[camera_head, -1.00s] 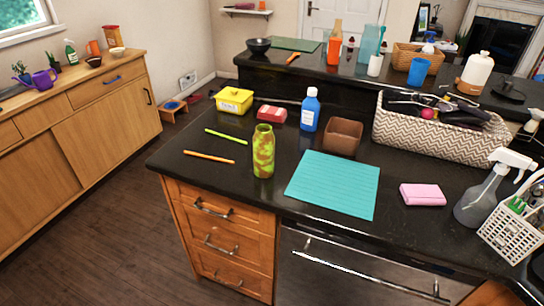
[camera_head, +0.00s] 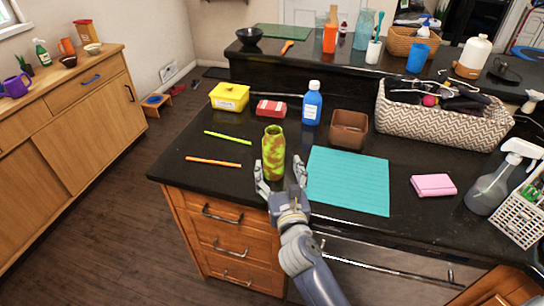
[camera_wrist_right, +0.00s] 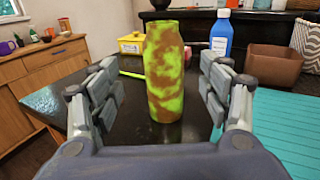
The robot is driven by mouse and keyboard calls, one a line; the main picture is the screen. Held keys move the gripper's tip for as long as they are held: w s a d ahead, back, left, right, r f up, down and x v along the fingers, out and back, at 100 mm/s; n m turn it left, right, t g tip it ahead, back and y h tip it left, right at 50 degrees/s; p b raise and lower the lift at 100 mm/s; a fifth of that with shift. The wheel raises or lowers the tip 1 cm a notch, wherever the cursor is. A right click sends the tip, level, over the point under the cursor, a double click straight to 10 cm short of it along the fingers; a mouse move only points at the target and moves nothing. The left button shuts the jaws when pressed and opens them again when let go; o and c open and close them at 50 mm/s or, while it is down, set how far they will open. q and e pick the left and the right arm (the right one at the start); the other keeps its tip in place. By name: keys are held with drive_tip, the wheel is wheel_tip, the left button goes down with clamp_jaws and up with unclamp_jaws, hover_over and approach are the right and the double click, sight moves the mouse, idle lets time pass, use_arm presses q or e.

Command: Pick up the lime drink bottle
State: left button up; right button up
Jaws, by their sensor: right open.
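The lime drink bottle (camera_head: 273,150) is mottled lime green and brown and stands upright on the dark counter, left of the teal mat (camera_head: 348,182). My right gripper (camera_head: 280,172) is open at the counter's front edge, just in front of the bottle, with its fingers pointing toward it. In the right wrist view the bottle (camera_wrist_right: 164,75) stands centred between the two spread fingers, with a visible gap on each side. Its base shows on the counter. My left gripper is not in view.
Lime (camera_head: 228,138) and orange (camera_head: 213,161) sticks lie left of the bottle. Behind are a yellow box (camera_head: 229,98), a red container (camera_head: 271,108), a blue bottle (camera_head: 312,104) and a brown bowl (camera_head: 348,128). A pink item (camera_head: 433,186) lies to the right.

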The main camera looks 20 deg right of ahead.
sight(275, 152)
drive_tip(key=w, duration=0.2)
drive_tip(key=w+d, duration=0.1)
drive_tip(key=w, duration=0.2)
drive_tip(key=shift+w+d+p, duration=0.1)
drive_tip(key=shift+p, duration=0.25)
drive_tip(key=w, duration=0.4)
drive_tip(key=shift+w+d+f, duration=0.25)
drive_tip(key=shift+w+f, duration=0.1)
drive_tip(key=shift+f, duration=0.05)
drive_tip(key=shift+w+d+f, duration=0.1)
drive_tip(key=shift+w+d, duration=0.05)
drive_tip(key=shift+w, duration=0.05)
drive_tip(key=shift+c, duration=0.2)
drive_tip(key=c, duration=1.1)
